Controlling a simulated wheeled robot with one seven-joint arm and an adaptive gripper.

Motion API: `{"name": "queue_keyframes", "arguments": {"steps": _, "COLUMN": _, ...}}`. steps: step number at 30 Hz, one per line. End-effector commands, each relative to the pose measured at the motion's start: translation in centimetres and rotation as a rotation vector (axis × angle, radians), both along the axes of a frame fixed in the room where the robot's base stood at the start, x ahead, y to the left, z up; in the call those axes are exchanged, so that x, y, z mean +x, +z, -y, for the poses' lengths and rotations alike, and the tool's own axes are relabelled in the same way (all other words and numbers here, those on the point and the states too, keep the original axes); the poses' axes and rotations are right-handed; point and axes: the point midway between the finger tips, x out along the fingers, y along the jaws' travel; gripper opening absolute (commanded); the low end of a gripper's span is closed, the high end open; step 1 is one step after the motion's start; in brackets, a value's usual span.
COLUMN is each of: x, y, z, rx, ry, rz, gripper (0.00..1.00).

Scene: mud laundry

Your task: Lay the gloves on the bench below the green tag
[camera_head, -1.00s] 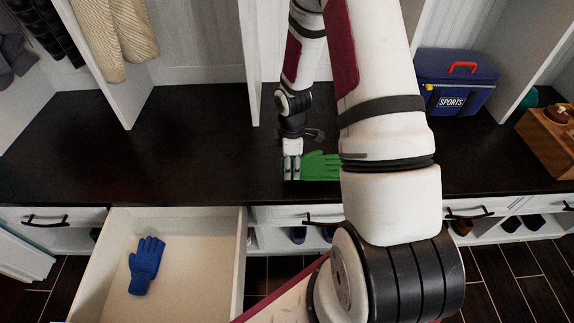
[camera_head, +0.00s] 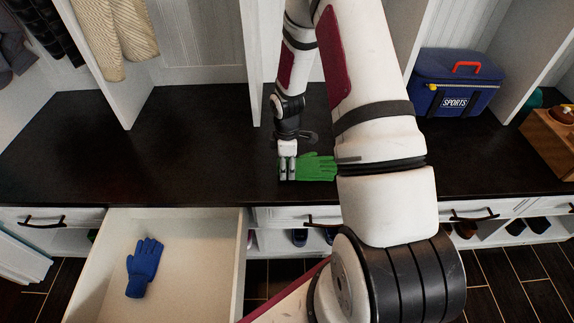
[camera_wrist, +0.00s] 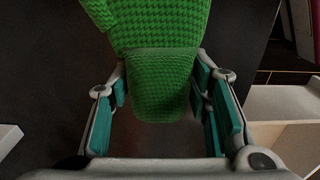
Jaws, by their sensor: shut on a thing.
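A green knitted glove (camera_head: 316,168) is at my gripper (camera_head: 287,170), over the dark bench top (camera_head: 190,150) near its front edge. In the wrist view the green glove (camera_wrist: 160,70) passes between the two fingers of my gripper (camera_wrist: 162,100), which is shut on it. Its fingers point right in the head view; whether it touches the bench I cannot tell. A blue glove (camera_head: 144,267) lies in the open drawer (camera_head: 195,285) below the bench at the left. No green tag shows in these views.
A blue sports bag (camera_head: 455,82) stands on the bench at the right, with a wooden box (camera_head: 549,140) beyond it. White dividers (camera_head: 108,70) split the bench's back. Coats (camera_head: 115,40) hang at the upper left. Shoes (camera_head: 300,237) sit beneath. The bench's left half is clear.

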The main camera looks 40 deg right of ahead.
Motion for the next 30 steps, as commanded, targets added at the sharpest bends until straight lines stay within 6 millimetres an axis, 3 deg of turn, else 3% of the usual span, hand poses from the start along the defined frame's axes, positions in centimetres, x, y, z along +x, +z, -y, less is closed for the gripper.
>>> {"name": "queue_keyframes", "arguments": {"steps": 1, "x": 0.0, "y": -0.1, "z": 0.0, "rx": 0.001, "ry": 0.0, "rz": -0.001, "gripper": 0.51}}
{"name": "queue_keyframes", "arguments": {"steps": 3, "x": 0.0, "y": -0.1, "z": 0.0, "rx": 0.001, "ry": 0.0, "rz": -0.001, "gripper": 0.64}}
{"name": "queue_keyframes", "arguments": {"steps": 16, "x": 0.0, "y": 0.8, "z": 0.0, "rx": 0.0, "ry": 0.0, "rz": 0.001, "gripper": 0.64}}
{"name": "queue_keyframes", "arguments": {"steps": 30, "x": 0.0, "y": 9.7, "z": 0.0, "rx": 0.0, "ry": 0.0, "rz": 0.002, "gripper": 0.64}}
